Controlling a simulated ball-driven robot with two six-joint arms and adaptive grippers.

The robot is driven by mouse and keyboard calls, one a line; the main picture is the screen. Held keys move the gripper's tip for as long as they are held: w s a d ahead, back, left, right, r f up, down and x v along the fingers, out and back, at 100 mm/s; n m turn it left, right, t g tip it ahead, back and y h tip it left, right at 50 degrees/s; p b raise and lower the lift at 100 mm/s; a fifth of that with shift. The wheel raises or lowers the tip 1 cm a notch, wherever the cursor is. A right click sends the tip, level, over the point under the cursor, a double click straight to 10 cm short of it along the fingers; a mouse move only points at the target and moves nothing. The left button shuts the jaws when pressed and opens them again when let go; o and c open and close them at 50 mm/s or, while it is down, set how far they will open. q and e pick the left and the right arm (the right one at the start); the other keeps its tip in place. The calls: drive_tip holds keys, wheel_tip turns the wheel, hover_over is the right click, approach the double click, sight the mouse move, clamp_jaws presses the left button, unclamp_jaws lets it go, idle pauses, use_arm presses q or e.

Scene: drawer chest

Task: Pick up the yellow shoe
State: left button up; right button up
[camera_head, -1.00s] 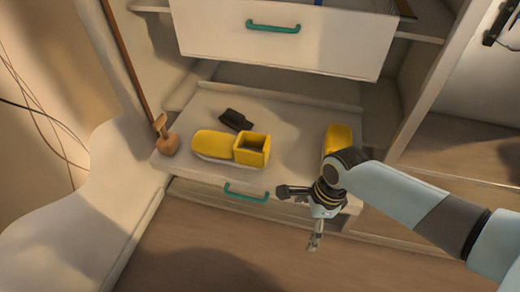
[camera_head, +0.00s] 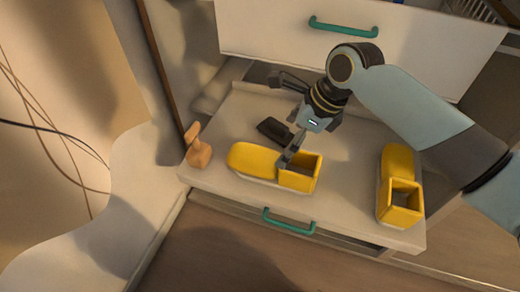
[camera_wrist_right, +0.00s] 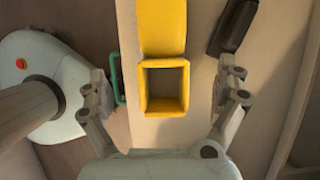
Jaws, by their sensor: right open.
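In the right wrist view my open fingers (camera_wrist_right: 163,75) stand on either side of the heel opening, with gaps and no clear contact. My left gripper is out of view.
A dark object (camera_head: 273,131) lies just behind the left shoe. A small orange-brown wooden object (camera_head: 198,152) stands at the left edge of the open drawer. The drawer has a green handle (camera_head: 289,222). Above is another drawer (camera_head: 270,35). Bare surface lies between the shoes.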

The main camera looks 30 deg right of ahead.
sight(273, 160)
drive_tip(key=b+x, duration=0.3)
drive_tip(key=x, duration=0.3)
drive_tip(key=shift+w+f, duration=0.25)
drive_tip(key=shift+a+f+b, duration=0.1)
drive_tip(key=shift+f+b, duration=0.55)
drive_tip(key=shift+b, duration=0.1)
drive_tip(key=b+x, duration=0.2)
drive_tip(key=x, duration=0.1)
drive_tip(key=shift+w, duration=0.1)
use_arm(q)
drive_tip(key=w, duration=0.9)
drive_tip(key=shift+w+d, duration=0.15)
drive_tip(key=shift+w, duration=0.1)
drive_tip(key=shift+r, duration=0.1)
use_arm(e)
drive_tip(key=c, duration=1.5)
